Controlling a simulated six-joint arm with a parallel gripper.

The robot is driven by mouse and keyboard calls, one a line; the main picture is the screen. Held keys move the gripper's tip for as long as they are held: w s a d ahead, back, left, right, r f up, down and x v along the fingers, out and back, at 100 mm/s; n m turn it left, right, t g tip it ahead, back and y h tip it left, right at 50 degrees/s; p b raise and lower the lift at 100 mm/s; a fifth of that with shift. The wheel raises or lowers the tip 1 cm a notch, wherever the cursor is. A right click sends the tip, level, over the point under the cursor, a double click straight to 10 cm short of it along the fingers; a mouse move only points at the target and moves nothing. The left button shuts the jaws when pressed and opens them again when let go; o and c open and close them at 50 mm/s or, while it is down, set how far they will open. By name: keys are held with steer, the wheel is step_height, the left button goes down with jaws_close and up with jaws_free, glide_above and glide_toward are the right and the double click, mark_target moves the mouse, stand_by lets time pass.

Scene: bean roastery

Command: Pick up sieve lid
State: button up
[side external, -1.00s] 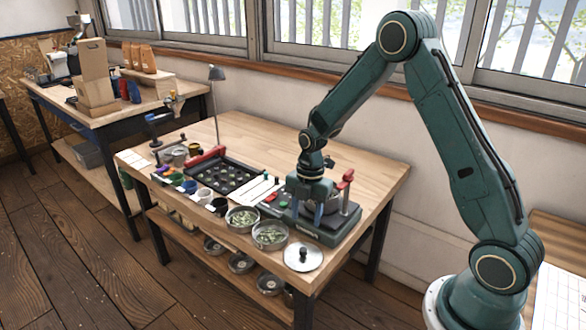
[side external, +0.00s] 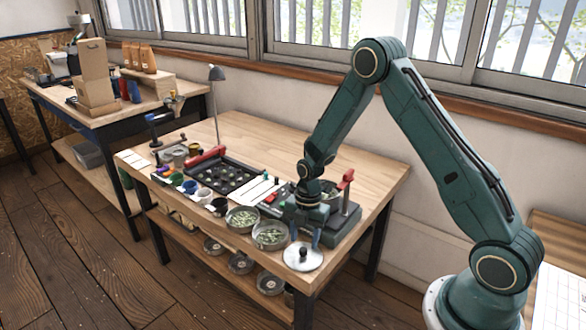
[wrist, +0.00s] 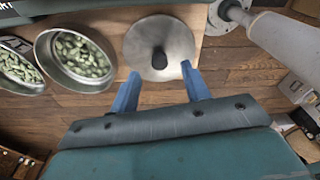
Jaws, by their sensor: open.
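The sieve lid (side external: 303,256) is a round silver disc with a dark upright knob (wrist: 159,58). It lies flat at the front right corner of the wooden table, and it also shows in the wrist view (wrist: 180,38). My gripper (side external: 304,240) points down just above the lid. In the wrist view its two blue fingertips (wrist: 160,72) are spread apart on either side of the knob's near end, with nothing between them. I cannot tell the exact height of the fingers above the lid.
Two round sieves with green beans, one (side external: 270,235) beside the lid and another (side external: 242,219) further left, stand along the front edge. A green machine base (side external: 340,228) with a red-topped lever (side external: 347,178) stands behind the lid. The table's back right (side external: 372,172) is clear.

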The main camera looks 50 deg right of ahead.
mark_target(303, 249)
steer(key=shift+a+f, duration=0.2)
steer(key=shift+f, duration=1.4)
jaws_close()
